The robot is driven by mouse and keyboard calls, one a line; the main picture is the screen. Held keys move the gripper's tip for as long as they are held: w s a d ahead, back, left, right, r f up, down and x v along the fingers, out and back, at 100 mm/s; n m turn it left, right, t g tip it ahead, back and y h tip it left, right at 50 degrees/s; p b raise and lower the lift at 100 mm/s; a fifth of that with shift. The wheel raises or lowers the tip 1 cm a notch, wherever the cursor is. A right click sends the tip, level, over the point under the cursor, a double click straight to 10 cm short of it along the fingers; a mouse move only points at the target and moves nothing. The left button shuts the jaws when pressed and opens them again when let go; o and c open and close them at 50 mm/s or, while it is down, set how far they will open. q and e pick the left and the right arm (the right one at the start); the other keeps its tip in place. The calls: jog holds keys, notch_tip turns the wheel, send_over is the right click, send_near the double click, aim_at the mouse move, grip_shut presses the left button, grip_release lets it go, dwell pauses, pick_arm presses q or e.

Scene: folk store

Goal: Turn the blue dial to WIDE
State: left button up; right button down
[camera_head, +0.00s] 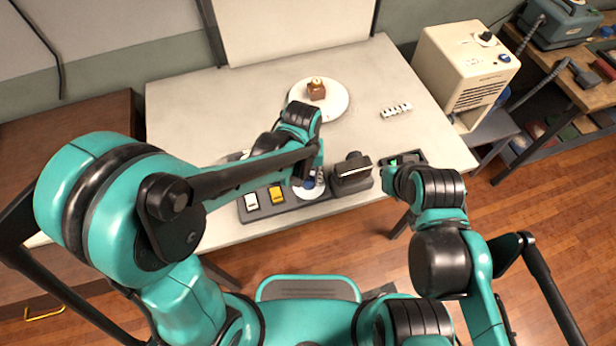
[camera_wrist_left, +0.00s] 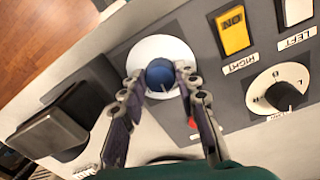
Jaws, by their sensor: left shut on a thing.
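The blue dial (camera_wrist_left: 160,74) sits on a round white plate (camera_wrist_left: 148,49) on a dark grey panel (camera_wrist_left: 200,42). A small pale mark shows on the dial's lower edge in the left wrist view. My left gripper (camera_wrist_left: 162,84) is shut on the blue dial, one finger on each side. In the head view, my left gripper (camera_head: 308,180) is over the panel (camera_head: 287,211), partly covering the dial. No WIDE label is readable. My right gripper (camera_head: 389,180) is at the panel's right, by a dark tray; its fingers are hidden.
A yellow switch (camera_wrist_left: 234,30), a white switch (camera_wrist_left: 298,8) and a black lettered dial (camera_wrist_left: 285,96) share the panel. A black block-like part (camera_head: 352,172) stands right of the blue dial. A plate with cake (camera_head: 340,98) lies farther back. The table's back left is clear.

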aim_at(306, 182)
pick_arm(q)
jog(key=shift+n, duration=0.7)
jog(key=o, duration=1.2)
jog(key=shift+c, duration=0.2)
notch_tip(306, 182, up, 12)
jog(key=shift+a, duration=0.3)
